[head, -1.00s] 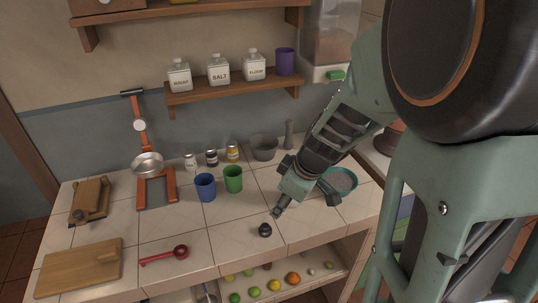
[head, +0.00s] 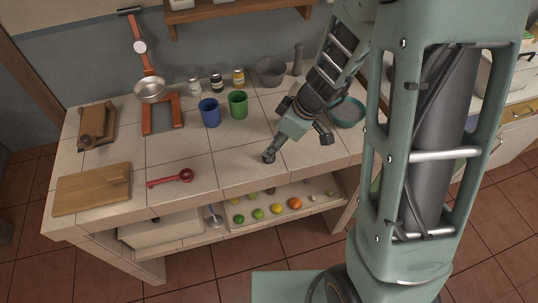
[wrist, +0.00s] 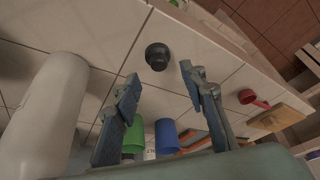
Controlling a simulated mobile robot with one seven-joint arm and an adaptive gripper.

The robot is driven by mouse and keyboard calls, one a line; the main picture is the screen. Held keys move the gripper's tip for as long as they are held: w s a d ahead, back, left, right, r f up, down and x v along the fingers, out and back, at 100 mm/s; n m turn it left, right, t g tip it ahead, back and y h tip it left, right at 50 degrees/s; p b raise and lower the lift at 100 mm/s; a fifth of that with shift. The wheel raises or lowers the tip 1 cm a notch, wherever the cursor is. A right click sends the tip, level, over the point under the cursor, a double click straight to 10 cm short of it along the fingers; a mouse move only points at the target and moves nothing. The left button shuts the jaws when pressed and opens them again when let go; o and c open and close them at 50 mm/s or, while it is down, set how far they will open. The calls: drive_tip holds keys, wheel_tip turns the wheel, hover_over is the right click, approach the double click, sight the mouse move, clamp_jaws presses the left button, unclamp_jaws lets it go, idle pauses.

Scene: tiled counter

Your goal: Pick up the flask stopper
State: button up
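The flask stopper is a small black knob-shaped piece (wrist: 157,56) standing on the pale tiled counter near its front edge. In the wrist view it lies just beyond the fingertips, between the lines of the two fingers. My gripper (wrist: 159,72) is open, with a blue-grey finger on each side and nothing between them. In the head view the stopper (head: 268,158) is a dark spot right at the tip of my gripper (head: 273,149), which partly hides it. I cannot tell whether they touch.
A green cup (head: 238,104) and a blue cup (head: 209,113) stand behind and left. A red scoop (head: 171,179) and a wooden board (head: 92,189) lie left. A teal bowl (head: 346,112) is at the right. The shelf below holds several fruits.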

drive_tip(key=shift+x, duration=2.35)
drive_tip(key=shift+d, duration=0.1)
drive_tip(key=c, duration=0.9)
